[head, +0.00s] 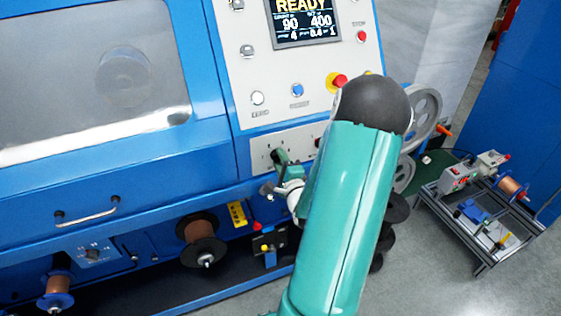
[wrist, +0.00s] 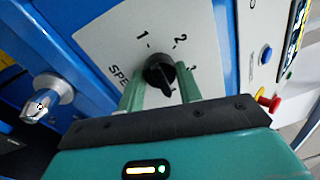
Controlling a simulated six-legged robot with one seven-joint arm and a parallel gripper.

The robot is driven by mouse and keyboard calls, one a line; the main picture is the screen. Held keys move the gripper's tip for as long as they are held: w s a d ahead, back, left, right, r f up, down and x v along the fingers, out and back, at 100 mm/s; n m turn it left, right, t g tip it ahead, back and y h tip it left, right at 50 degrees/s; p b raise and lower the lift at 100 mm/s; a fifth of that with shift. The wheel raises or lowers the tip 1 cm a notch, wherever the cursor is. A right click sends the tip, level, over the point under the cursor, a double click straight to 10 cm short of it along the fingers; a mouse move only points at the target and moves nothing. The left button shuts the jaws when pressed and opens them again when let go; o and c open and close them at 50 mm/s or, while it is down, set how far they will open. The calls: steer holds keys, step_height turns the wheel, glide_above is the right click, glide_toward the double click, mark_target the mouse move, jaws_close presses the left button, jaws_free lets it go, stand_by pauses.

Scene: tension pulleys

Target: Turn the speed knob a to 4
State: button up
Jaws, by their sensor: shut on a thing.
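The speed knob a is a black round knob (wrist: 158,68) with a pointer, on a pale dial plate (wrist: 105,45). In the wrist view the marks 1, 2 and what looks like 3 run around it, and part of the word "SPE" shows at its left. In the head view, my gripper (head: 281,163) is at the small pale panel (head: 262,151), and the knob is largely covered.
A lever-like metal knob (wrist: 45,98) sticks out left of the plate in the wrist view. A red button on yellow (head: 338,82) and the display (head: 303,22) are above. A copper spool (head: 199,232) hangs below. A cart (head: 440,212) stands on the floor at right.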

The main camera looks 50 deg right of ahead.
stand_by(0.3)
steer(key=o, duration=1)
steer(key=shift+s+a, duration=0.1)
steer(key=shift+s, duration=0.05)
